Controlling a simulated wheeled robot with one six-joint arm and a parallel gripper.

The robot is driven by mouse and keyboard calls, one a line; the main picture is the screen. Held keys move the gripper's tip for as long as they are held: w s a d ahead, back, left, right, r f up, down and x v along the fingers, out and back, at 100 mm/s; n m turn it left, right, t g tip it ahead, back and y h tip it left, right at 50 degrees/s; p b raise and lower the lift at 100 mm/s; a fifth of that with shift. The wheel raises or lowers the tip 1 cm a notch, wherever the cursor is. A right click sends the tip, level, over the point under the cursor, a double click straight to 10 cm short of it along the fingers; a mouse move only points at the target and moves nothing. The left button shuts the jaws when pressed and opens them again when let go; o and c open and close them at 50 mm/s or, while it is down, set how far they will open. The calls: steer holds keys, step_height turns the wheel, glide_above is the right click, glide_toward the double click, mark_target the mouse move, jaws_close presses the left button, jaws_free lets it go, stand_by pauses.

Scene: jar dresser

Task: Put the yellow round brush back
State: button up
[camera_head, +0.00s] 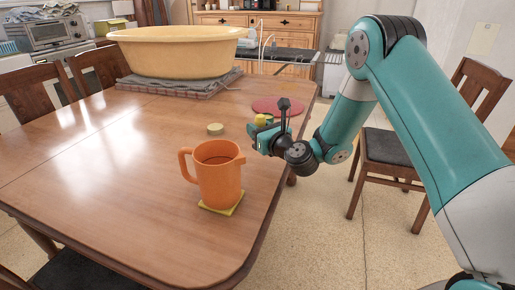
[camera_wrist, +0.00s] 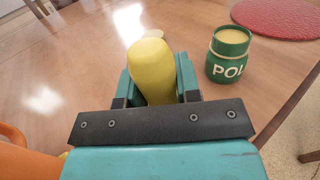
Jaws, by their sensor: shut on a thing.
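The yellow round brush (camera_wrist: 153,72) is between the two fingers of my gripper (camera_wrist: 154,88) in the wrist view. Its rounded yellow end faces away from the wrist camera, and its lower part is hidden by the gripper. In the head view my gripper (camera_head: 259,135) is low over the table's right side, right of the orange jug. A yellow patch shows at it there, but I cannot tell its shape. A green jar (camera_wrist: 229,55) with white letters "POL" and a pale yellow top stands right of the brush, apart from it.
An orange jug (camera_head: 217,178) stands on a yellow square pad (camera_head: 236,208). A pale round disc (camera_head: 215,128) lies on the table (camera_head: 110,190). A red round mat (camera_head: 277,106) is near the far right edge. A large yellow basin (camera_head: 180,55) stands at the back. The table's left is clear.

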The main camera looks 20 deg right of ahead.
steer(key=shift+f+b, duration=0.95)
steer(key=shift+f, duration=1.05)
steer(key=shift+f, duration=0.25)
steer(key=o, duration=1)
steer(key=shift+r, duration=0.25)
steer(key=b+v, duration=1.1)
steer(key=b, duration=0.1)
steer(key=shift+s+d+f, duration=0.1)
steer(key=shift+s+d, duration=0.1)
steer(key=shift+s, duration=0.25)
